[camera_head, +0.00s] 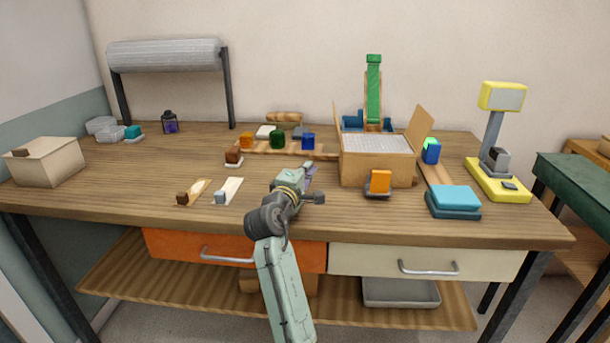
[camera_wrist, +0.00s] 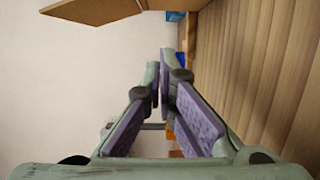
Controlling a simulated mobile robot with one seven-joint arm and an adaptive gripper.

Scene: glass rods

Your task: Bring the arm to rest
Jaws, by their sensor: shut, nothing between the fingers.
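My arm reaches up from the bottom middle of the head view, over the front edge of the wooden table (camera_head: 110,177). My gripper (camera_head: 311,172) is above the tabletop, left of the open cardboard box (camera_head: 375,172). In the wrist view its purple-padded fingers (camera_wrist: 160,75) are together, with nothing seen between them. The wrist picture is turned sideways, with the tabletop (camera_wrist: 270,70) along its right side and a box flap (camera_wrist: 92,10) at the top.
An orange block (camera_head: 380,181) on a dark base stands right of my gripper. Blue pads (camera_head: 454,198) and a yellow stand (camera_head: 500,185) are farther right. A wooden rack with coloured blocks (camera_head: 277,139) is behind. A closed box (camera_head: 45,165) is far left.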

